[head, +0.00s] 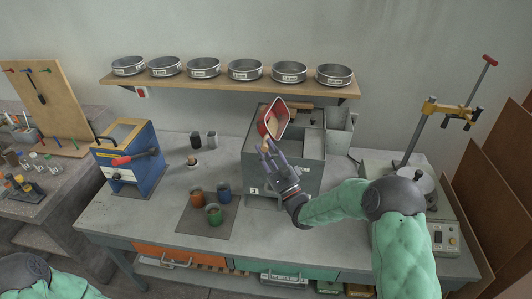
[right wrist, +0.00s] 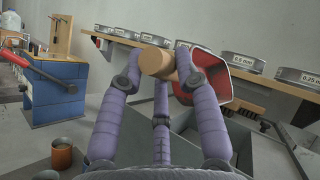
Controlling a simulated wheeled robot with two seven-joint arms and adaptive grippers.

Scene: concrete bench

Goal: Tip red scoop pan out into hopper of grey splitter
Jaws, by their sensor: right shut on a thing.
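The red scoop pan (head: 281,117) is in my right gripper (head: 267,153), over the left part of the grey splitter's top. The pan is tilted, with its open side partly toward the head camera; I cannot tell how much it holds. In the right wrist view the purple fingers (right wrist: 155,75) close around its wooden handle (right wrist: 157,62), and the red pan (right wrist: 222,82) shows beyond. The grey splitter (head: 307,147) is a box on the bench with an open top; the pan and hand hide part of its hopper. My left gripper is out of view; only part of that arm shows.
A blue machine with a red handle (head: 148,167) stands left. Several coloured cups stand on a dark mat (head: 226,221) in front. A shelf (head: 220,88) of sieves runs behind. A scale and yellow-clamped stand (head: 440,106) are at right. Bare bench lies between mat and blue machine.

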